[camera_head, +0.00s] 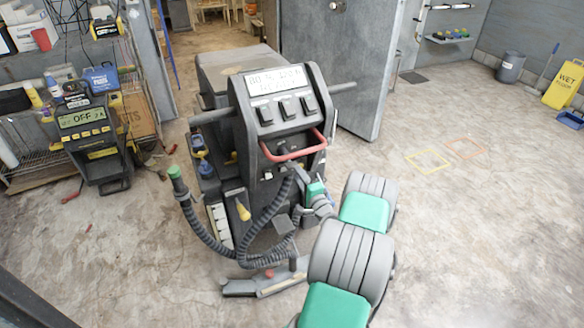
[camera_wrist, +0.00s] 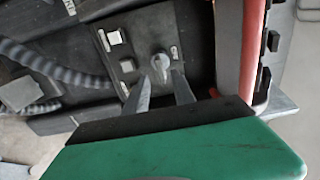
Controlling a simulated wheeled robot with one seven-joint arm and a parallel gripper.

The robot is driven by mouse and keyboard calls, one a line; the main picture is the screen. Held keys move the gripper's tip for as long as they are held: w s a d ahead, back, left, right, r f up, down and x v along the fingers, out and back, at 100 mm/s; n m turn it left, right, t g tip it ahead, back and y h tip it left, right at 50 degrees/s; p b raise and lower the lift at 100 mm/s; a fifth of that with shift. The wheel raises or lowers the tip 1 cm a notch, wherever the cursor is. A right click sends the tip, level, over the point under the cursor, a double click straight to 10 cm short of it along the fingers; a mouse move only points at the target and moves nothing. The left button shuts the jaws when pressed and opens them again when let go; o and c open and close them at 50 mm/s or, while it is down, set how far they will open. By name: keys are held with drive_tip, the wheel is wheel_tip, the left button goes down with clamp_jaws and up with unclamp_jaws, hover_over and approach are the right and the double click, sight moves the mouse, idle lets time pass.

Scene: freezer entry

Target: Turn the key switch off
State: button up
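The key switch (camera_wrist: 161,62) is a small grey knob on a dark panel (camera_wrist: 125,65) in the wrist view. My gripper (camera_wrist: 161,76) is open, its two dark fingers pointing at the panel. The fingertips are apart, with the key switch between or just beyond them. I cannot tell whether they touch it. In the head view my gripper (camera_head: 298,172) reaches the front of the grey floor machine (camera_head: 290,85), just below its red handle (camera_head: 293,149). There the key switch cannot be made out behind my arm.
The red handle also runs close along the right of my fingers in the wrist view (camera_wrist: 241,45). A ribbed hose (camera_head: 200,232) loops at the machine's front left. A charger reading OFF (camera_head: 90,135) stands at left. The floor at right is mostly clear.

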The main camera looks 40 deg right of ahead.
sight(292, 165)
drive_tip(key=x, duration=0.6)
drive_tip(key=shift+w+p, duration=0.2)
drive_tip(key=shift+p, duration=0.1)
drive_tip(key=shift+c, duration=0.4)
clamp_jaws()
